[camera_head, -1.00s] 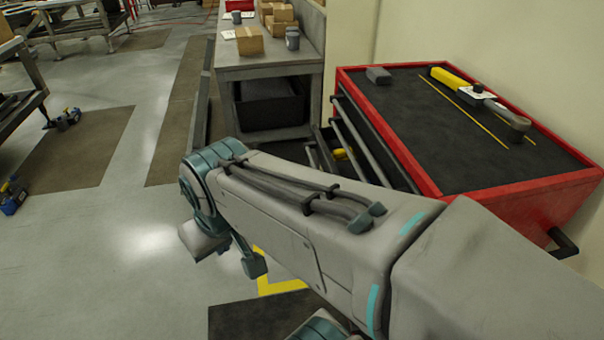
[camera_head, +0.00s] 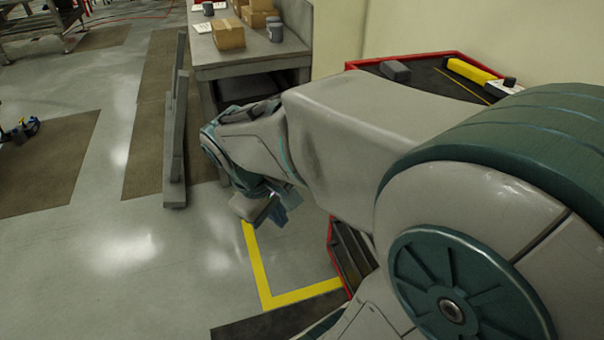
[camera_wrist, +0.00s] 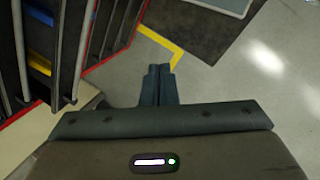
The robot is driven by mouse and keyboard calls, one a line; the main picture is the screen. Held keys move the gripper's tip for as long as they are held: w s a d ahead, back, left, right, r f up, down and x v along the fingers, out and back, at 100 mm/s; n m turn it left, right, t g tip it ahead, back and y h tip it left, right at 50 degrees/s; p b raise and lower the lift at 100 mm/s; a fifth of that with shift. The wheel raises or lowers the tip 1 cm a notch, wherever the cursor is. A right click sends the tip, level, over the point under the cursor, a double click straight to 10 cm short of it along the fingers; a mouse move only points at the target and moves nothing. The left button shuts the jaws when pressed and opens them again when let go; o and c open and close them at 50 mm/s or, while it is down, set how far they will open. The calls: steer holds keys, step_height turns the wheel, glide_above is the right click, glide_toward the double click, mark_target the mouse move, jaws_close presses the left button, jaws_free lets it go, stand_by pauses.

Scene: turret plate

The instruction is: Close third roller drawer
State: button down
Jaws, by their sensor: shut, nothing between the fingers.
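The red roller cabinet (camera_head: 408,59) stands at the right in the head view, mostly hidden behind my arm. Part of its drawer stack (camera_head: 348,247) shows below my arm. In the wrist view, drawers (camera_wrist: 102,35) with dark fronts and grey edges are at the upper left. At least one is pulled out, with a yellow item (camera_wrist: 39,62) and a blue item inside. Which drawer is the third cannot be told. My gripper (camera_wrist: 160,70) is shut and empty, over the floor to the right of the drawers. It also shows in the head view (camera_head: 277,212), left of the cabinet.
A grey workbench (camera_head: 247,58) with cardboard boxes and cups stands behind my gripper. A grey upright frame (camera_head: 176,140) stands on the floor left of it. Yellow floor tape (camera_head: 256,265) and dark mats lie below. The floor at left is mostly clear.

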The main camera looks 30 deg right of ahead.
steer(key=w+d+f+n+g+h+b, duration=0.2)
steer(key=w+d+f+n+h+b, duration=0.15)
steer(key=w+f+n+h, duration=0.3)
steer(key=w+d+f+n+g+h+b, duration=0.2)
steer(key=w+d+f+n+h+b, duration=0.1)
steer(key=w+d+f+n+h, duration=0.4)
steer(key=s+d+f+m+y+p, duration=0.1)
steer(key=d+f, duration=0.3)
steer(key=d, duration=0.6)
steer(key=shift+s+d+m+p, duration=0.3)
steer(key=shift+s+m+p, duration=0.25)
steer(key=shift+s, duration=0.2)
steer(key=shift+d, duration=0.1)
